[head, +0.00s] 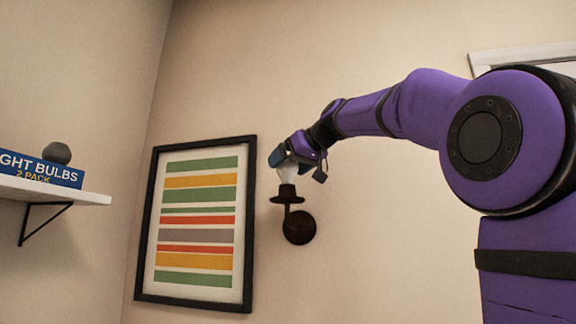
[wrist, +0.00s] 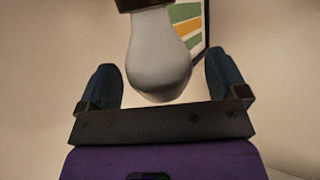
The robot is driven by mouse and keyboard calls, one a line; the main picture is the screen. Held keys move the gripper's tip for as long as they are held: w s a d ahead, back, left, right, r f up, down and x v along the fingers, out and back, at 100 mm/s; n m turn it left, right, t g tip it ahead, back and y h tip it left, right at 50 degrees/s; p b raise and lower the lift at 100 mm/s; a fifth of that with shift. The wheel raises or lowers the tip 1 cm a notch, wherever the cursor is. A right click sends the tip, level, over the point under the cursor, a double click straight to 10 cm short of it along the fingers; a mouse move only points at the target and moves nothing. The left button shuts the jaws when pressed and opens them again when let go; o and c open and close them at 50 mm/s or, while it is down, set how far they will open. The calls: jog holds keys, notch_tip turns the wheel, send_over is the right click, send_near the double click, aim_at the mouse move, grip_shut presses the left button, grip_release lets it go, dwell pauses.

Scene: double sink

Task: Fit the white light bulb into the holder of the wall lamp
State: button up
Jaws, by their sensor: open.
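The white light bulb (wrist: 160,58) fills the middle of the wrist view, its narrow end at the dark holder (wrist: 142,4) of the wall lamp. In the head view the bulb (head: 287,172) stands upright with its base at the lamp's cup-shaped holder (head: 287,191). The lamp's round dark wall plate (head: 299,227) is below. My gripper (wrist: 163,88) is open, with a blue finger on each side of the bulb and a visible gap to both. In the head view my gripper (head: 288,158) is over the bulb's top. The bulb's base inside the holder is hidden.
A framed striped picture (head: 197,222) hangs on the wall left of the lamp. A shelf (head: 60,192) at the far left carries a blue light bulb box (head: 40,168) and a grey round object (head: 57,153). The wall right of the lamp is clear below my arm.

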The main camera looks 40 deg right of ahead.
jog(key=v, duration=1)
jog(key=shift+s, duration=0.2)
dwell(0.6)
jog(key=s+a+f+g, duration=0.2)
jog(key=s+a+f, duration=0.2)
jog(key=f, duration=1.1)
jog(key=s+a+f+m+g+h, duration=0.1)
jog(key=s+a+f+g, duration=0.2)
jog(key=f, duration=1.3)
jog(key=s+a+f+g, duration=0.3)
jog(key=s+a+f, duration=0.4)
jog(key=f, duration=0.9)
jog(key=shift+s+a+m+h, duration=0.2)
jog(key=shift+s+m+h, duration=0.15)
jog(key=shift+s, duration=0.75)
